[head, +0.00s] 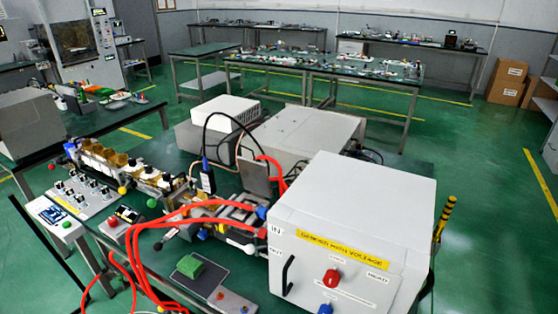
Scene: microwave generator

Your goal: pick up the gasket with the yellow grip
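A small yellow round knob (122,190) shows at the front edge of the row of metal waveguide parts on the near bench, left of centre. It looks like the yellow grip. The gasket body is too small to make out. A green knob (152,203) is just to its right and a red knob (51,166) is further left. Neither of my grippers is in view.
A large white generator box (350,215) with a yellow warning label fills the right front of the bench. Red hoses (190,208) loop left from it. A switch panel (80,196) lies left of the yellow knob. A green block (202,272) sits in front. Green floor is open at right.

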